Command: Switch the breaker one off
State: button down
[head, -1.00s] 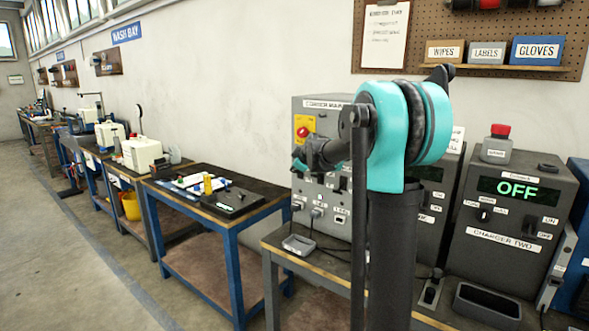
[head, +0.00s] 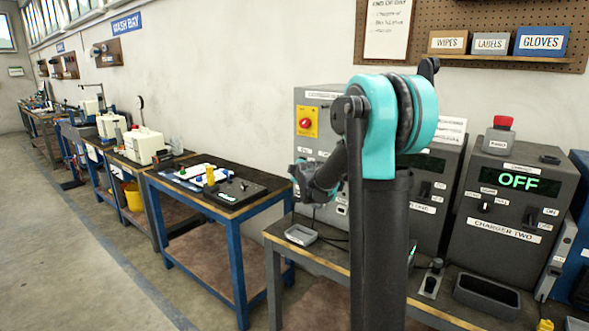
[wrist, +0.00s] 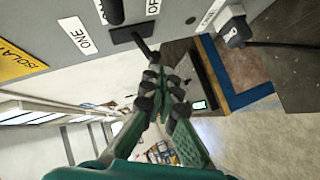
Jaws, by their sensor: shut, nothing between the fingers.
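A grey panel (wrist: 205,25) fills the top of the wrist view. It carries a white label reading ONE (wrist: 77,35) and a black switch with a lever (wrist: 146,46) sticking out. My gripper (wrist: 165,92) is shut and empty, with its fingertips just below that lever. I cannot tell whether they touch it. In the head view the grey cabinet (head: 322,110) stands behind my arm, with a red button on a yellow plate (head: 307,121). My arm hides much of its front, and the breaker lever cannot be made out there.
A plug with a cable (wrist: 236,32) sticks out of the panel near the fingers. Charger two (head: 510,210) reads OFF at the right. A small grey tray (head: 300,235) lies on the bench below the cabinet. A blue-legged table (head: 235,212) stands to the left.

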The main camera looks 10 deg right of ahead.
jog(key=shift+r, duration=0.2)
jog(key=shift+r, duration=0.6)
